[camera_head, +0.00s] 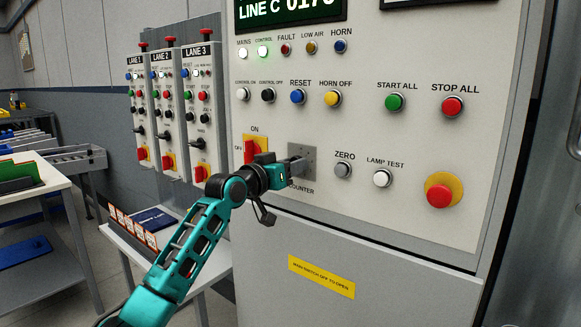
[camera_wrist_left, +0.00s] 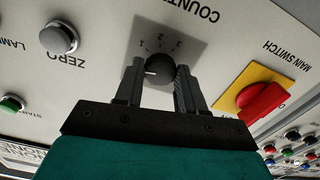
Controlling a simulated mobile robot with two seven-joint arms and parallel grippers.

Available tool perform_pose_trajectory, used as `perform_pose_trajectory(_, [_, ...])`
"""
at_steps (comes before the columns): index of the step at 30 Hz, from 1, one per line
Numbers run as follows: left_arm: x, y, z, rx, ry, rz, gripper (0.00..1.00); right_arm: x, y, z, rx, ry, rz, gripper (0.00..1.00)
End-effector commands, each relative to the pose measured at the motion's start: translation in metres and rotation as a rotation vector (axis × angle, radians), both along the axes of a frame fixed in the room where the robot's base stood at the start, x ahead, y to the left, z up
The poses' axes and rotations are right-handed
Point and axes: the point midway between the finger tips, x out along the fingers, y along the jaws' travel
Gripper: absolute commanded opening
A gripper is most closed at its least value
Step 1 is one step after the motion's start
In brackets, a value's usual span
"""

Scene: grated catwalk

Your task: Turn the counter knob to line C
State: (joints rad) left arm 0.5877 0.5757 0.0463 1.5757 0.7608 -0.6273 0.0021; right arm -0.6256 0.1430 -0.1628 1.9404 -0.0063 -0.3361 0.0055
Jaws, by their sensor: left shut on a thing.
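The counter knob (camera_wrist_left: 158,70) is a dark round knob with a white pointer line, on a grey plate (camera_wrist_left: 190,38) with small marks and numerals around it. In the left wrist view the pointer line lies toward the picture's left; I cannot tell exactly which mark it meets. In the head view the counter plate (camera_head: 309,157) shows, but my gripper hides the knob. My left gripper (camera_head: 297,169) reaches the panel there, its two fingers on either side of the knob and shut on it. The display (camera_head: 288,10) reads "LINE C" with a number partly cut off. My right gripper is not in view.
Close beside the knob are the red main switch (camera_wrist_left: 262,101) on its yellow plate and the grey ZERO button (camera_wrist_left: 59,38). The LAMP TEST button (camera_head: 382,178) and red emergency button (camera_head: 439,194) sit further right. Three lane boxes (camera_head: 186,111) stand left.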

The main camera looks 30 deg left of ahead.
Motion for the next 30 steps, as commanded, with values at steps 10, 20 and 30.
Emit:
perform_pose_trajectory(10, [0.000, 0.000, 0.000, -0.002, 0.001, 0.000, 0.64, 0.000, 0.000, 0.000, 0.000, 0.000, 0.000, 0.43])
perform_pose_trajectory(20, [-0.007, 0.001, 0.000, -0.001, -0.001, 0.000, 0.64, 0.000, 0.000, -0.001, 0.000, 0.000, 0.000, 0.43])
perform_pose_trajectory(30, [-0.066, 0.005, -0.003, 0.002, 0.003, -0.001, 0.64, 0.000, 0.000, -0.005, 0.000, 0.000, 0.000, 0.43])
